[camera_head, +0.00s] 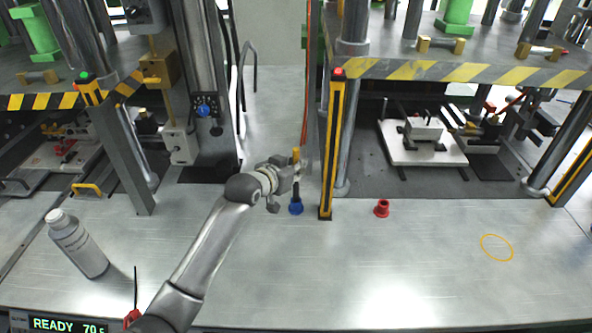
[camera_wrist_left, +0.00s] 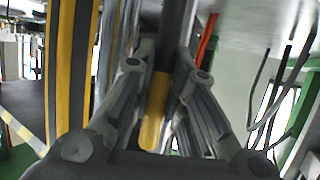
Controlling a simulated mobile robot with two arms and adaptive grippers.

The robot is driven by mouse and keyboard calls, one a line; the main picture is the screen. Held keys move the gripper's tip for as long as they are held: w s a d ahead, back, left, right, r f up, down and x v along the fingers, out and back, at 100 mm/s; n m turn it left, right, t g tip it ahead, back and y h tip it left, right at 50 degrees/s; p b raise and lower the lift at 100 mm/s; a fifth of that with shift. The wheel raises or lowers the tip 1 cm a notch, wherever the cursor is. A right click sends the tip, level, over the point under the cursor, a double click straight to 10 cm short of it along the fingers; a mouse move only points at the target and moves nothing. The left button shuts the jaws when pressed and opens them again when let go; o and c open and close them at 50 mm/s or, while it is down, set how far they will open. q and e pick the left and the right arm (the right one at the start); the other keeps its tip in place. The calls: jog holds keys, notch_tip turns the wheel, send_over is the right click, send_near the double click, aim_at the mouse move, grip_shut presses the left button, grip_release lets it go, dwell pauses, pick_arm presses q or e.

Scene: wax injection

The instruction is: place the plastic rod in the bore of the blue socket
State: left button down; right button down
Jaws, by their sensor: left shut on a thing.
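My left gripper (camera_head: 296,172) is shut on the plastic rod, which stands about upright. The rod's yellow end (camera_head: 296,154) shows above the fingers and its dark lower part (camera_head: 296,189) below them. The blue socket (camera_head: 296,208) stands on the bench directly below the rod. The rod's lower end meets the socket's top in the head view; I cannot tell how deep it sits in the bore. In the left wrist view, the yellow part (camera_wrist_left: 155,110) lies between the fingers (camera_wrist_left: 166,72), and the blue socket cannot be made out. My right gripper is not in view.
A yellow-and-black post (camera_head: 331,150) stands close right of the gripper. A red socket (camera_head: 382,208) stands farther right, and a yellow ring mark (camera_head: 497,248) lies on the bench. A grey bottle (camera_head: 78,245) is at the left. The front middle of the bench is clear.

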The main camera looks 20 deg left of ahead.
pick_arm(q)
jog(key=shift+f, duration=0.8)
jog(key=shift+f, duration=0.15)
jog(key=c, duration=1.4)
grip_release()
jog(key=shift+c, duration=0.2)
jog(key=b+v, duration=0.1)
jog(key=v, duration=1.1)
